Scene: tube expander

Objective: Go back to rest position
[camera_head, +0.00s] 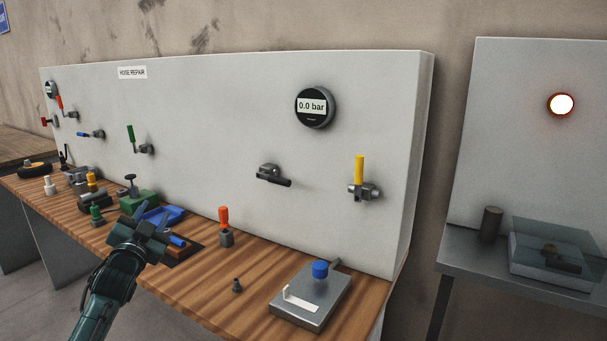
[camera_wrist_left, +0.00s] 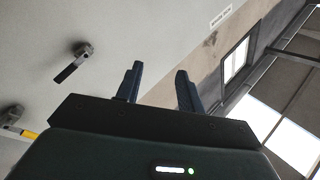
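My left gripper (camera_head: 150,221) comes in from the lower left in the head view, above the front edge of the wooden bench (camera_head: 260,292). In the left wrist view its two fingers (camera_wrist_left: 157,88) are apart with nothing between them, so it is open and empty. Behind them the wrist view shows the panel and a window. My right gripper is in neither view.
A white panel (camera_head: 222,160) stands behind the bench, with valves and a gauge reading 0.0 bar (camera_head: 316,107). A side table (camera_head: 460,250) stands right.

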